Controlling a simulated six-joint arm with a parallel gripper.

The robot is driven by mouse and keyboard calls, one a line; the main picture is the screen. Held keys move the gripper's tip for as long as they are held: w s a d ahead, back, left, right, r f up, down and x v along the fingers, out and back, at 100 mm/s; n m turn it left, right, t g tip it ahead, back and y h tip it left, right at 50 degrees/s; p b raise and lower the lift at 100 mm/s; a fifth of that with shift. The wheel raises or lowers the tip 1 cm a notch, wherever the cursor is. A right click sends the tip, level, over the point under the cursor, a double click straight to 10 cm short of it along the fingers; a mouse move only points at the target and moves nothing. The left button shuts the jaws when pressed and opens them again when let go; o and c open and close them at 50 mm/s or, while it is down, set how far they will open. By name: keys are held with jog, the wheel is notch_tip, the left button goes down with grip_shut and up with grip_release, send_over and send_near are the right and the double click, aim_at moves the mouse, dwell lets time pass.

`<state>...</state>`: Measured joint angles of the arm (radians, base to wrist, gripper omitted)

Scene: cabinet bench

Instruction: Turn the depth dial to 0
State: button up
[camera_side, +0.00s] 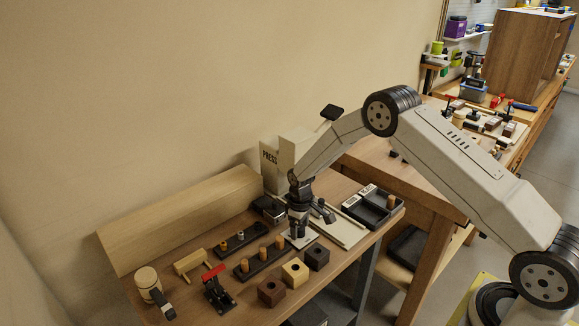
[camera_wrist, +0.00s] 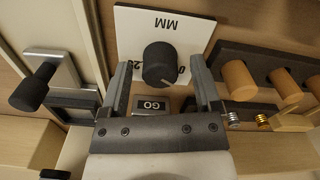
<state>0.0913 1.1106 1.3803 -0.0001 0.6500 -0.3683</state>
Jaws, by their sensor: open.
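The depth dial (camera_wrist: 161,65) is a round dark knob with a pale pointer line on a white plate (camera_wrist: 190,28) marked "MM". In the wrist view the plate reads upside down. Numbers by the knob are partly covered, and the pointer's exact reading cannot be told. My gripper (camera_wrist: 162,78) is open, with one finger on each side of the dial and a gap to it on both sides. In the side view my gripper (camera_side: 299,230) is low over the white plate (camera_side: 301,239).
A lever with a black handle (camera_wrist: 35,87) stands left of the dial plate in the wrist view. A dark rack with wooden pegs (camera_wrist: 238,80) stands close on the right. In the side view, wooden blocks (camera_side: 295,272) and the press (camera_side: 272,168) stand nearby.

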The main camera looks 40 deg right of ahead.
aim_at(300, 228)
notch_tip(300, 228, up, 7)
jog(key=shift+r, duration=0.3)
dwell(0.5)
jog(key=shift+s+a+r, duration=0.1)
jog(key=shift+s+r, duration=0.1)
jog(key=shift+r, duration=0.1)
jog(key=s+a+r+m+t, duration=0.1)
jog(key=s+r, duration=0.4)
jog(key=s, duration=0.7)
jog(key=s+a+r+m+t, duration=0.1)
jog(key=s+r, duration=0.5)
jog(key=s, duration=0.6)
jog(key=a+m, duration=0.1)
jog(key=a, duration=0.1)
jog(key=shift+a+t, duration=0.3)
